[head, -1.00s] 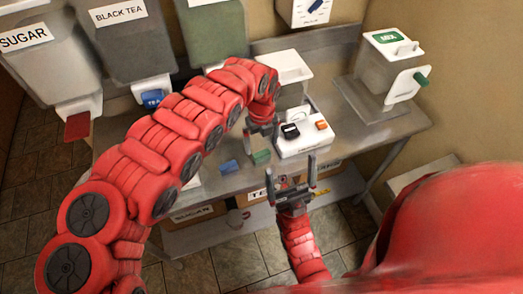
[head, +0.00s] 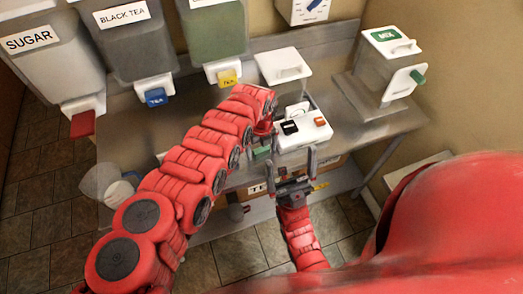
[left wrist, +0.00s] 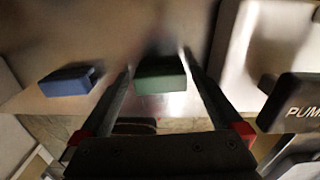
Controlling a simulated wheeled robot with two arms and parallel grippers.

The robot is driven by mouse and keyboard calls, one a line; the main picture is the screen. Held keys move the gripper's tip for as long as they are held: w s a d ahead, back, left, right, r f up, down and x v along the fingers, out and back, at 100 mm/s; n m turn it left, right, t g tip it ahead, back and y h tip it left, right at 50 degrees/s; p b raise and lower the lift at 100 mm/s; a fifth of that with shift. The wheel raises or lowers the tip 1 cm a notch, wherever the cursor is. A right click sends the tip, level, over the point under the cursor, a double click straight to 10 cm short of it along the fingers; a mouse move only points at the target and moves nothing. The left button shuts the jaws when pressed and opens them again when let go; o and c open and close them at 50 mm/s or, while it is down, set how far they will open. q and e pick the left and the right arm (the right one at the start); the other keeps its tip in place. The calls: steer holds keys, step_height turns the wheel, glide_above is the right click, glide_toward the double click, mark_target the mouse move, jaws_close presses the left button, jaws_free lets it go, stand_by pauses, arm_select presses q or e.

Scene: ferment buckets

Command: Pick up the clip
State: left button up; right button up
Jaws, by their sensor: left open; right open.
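A green clip (left wrist: 160,75) lies on the metal counter, between the two open fingers of my left gripper (left wrist: 158,95) in the left wrist view. Nothing shows the fingers closed on it. A blue clip (left wrist: 68,80) lies on the counter to its left; in the head view my left arm hides it. In the head view the green clip (head: 261,152) shows in part beside my left gripper (head: 266,138), which is low over the counter, partly hidden by its own arm. My right gripper (head: 292,168) is open and empty in front of the counter edge.
A white machine (head: 305,132) with black and orange buttons stands right of the clips; its black button (left wrist: 297,103) reads PUMP. Labelled dispensers with red, blue and yellow taps hang at the back left. A MIX container (head: 385,70) stands right. A clear container (head: 108,183) is at left.

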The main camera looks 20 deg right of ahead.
arm_select(q)
steer(key=shift+c, duration=0.2)
steer(key=c, duration=1.2)
steer(key=shift+d+r, duration=0.1)
steer(key=shift+r, duration=0.05)
